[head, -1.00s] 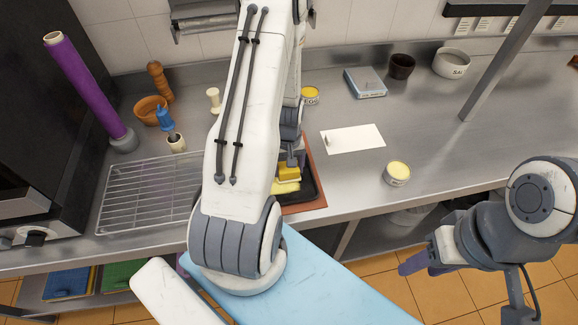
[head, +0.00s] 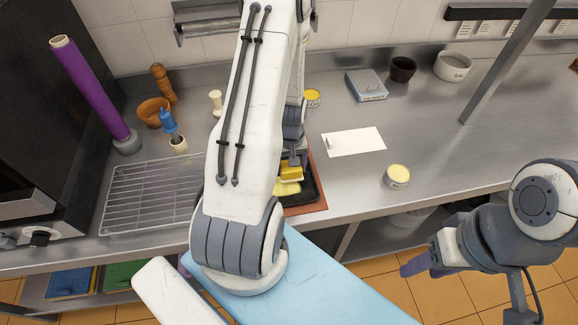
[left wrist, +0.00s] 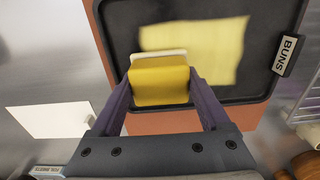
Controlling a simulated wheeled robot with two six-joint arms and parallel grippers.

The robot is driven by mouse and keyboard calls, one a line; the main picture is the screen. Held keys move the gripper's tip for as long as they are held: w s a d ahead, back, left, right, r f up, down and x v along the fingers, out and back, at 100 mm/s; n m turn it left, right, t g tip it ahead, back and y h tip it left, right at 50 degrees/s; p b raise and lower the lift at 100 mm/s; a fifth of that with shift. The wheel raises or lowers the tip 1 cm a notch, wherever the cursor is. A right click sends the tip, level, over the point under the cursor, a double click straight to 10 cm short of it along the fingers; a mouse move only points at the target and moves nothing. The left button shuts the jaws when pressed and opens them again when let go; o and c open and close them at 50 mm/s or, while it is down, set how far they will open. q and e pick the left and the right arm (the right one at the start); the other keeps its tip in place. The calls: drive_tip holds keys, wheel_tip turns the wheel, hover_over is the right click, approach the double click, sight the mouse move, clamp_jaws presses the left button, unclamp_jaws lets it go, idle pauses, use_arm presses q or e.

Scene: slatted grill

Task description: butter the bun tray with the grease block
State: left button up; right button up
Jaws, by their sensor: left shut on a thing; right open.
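The bun tray is a dark tray with a "BUNS" label, lying on a reddish-brown board. In the left wrist view the tray (left wrist: 120,22) fills the top, with a pale yellow smeared patch (left wrist: 215,50) on its floor. In the head view the tray (head: 309,185) is partly hidden behind my left arm. My left gripper (left wrist: 160,88) is shut on the yellow grease block (left wrist: 160,85), which has a pale edge on its far side. The block is over the tray beside the patch; I cannot tell if it touches. My right gripper (head: 415,265) is open and empty, off the counter's front edge.
A wire rack (head: 150,195) lies left of the tray. A white card (head: 353,142) and a yellow-topped tin (head: 397,176) are to the right. A grey-blue box (head: 366,85), dark cup (head: 402,68) and white bowl (head: 452,65) stand behind. The right counter is mostly clear.

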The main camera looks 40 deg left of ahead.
use_arm(q)
wheel_tip(320, 180, up, 3)
drive_tip(key=shift+s+f+p, duration=0.1)
drive_tip(key=shift+p, duration=0.85)
drive_tip(key=shift+r+p, duration=1.35)
drive_tip(key=shift+r, duration=0.35)
drive_tip(key=shift+f, duration=0.1)
